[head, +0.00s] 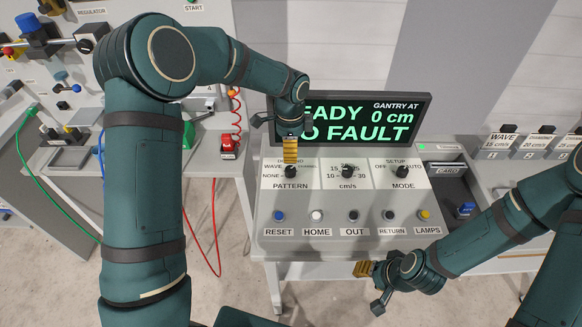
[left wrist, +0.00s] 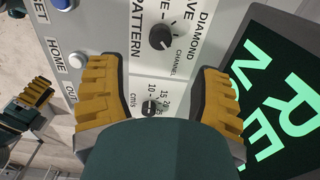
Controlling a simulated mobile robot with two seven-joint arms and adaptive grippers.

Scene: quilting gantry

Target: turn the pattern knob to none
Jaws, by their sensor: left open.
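The pattern knob (head: 290,171) is a small black knob above the PATTERN label on the sloping panel (head: 265,218). WAVE and NONE are printed at its left in the head view. It shows whole in the left wrist view (left wrist: 162,36), with DIAMOND and CHANNEL printed beside it. I cannot tell surely which word its pointer marks. My left gripper (head: 290,149) hangs just above the knob and partly covers its labels; in the left wrist view its yellow fingers (left wrist: 158,78) are open, apart from the knob. My right gripper (head: 367,272) is low, in front of the panel.
The cm/s knob (head: 348,172) and MODE knob (head: 402,171) stand right of the pattern knob. Several push buttons, including blue RESET (head: 279,215), line the panel's front. The screen (head: 362,122) behind reads NO FAULT, partly covered by my left arm. A red cable (head: 214,230) hangs at left.

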